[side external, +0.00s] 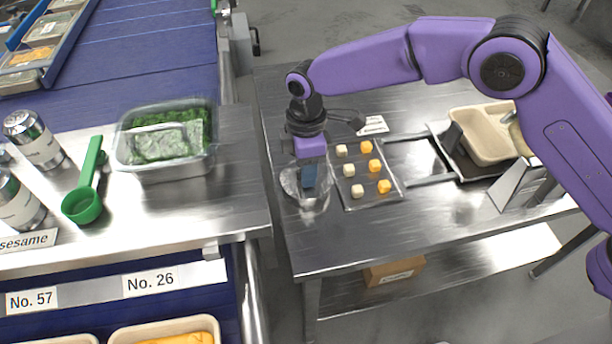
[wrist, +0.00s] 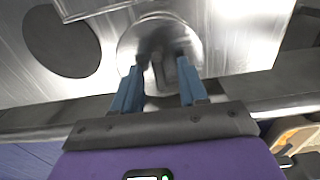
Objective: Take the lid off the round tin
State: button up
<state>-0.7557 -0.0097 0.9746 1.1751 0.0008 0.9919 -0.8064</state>
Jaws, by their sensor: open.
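The round tin (side external: 289,183) is a shiny silver vessel on the steel table, left of the tray of cubes. My gripper (side external: 309,190) points down over it and hides part of its top. In the wrist view the round metal top (wrist: 134,42) lies under my gripper (wrist: 160,62). The blue fingers are open, one on each side of a small dark upright shape, perhaps the lid's knob. Whether the fingers touch it, I cannot tell. The seam between lid and tin is too small to make out.
A shallow tray (side external: 375,194) with white and orange cubes stands close to the tin's right. A beige container (side external: 480,150) sits farther right. A tub of greens (side external: 166,168) and a green scoop (side external: 83,206) are on the left counter, across a gap.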

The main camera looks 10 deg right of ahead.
grip_shut()
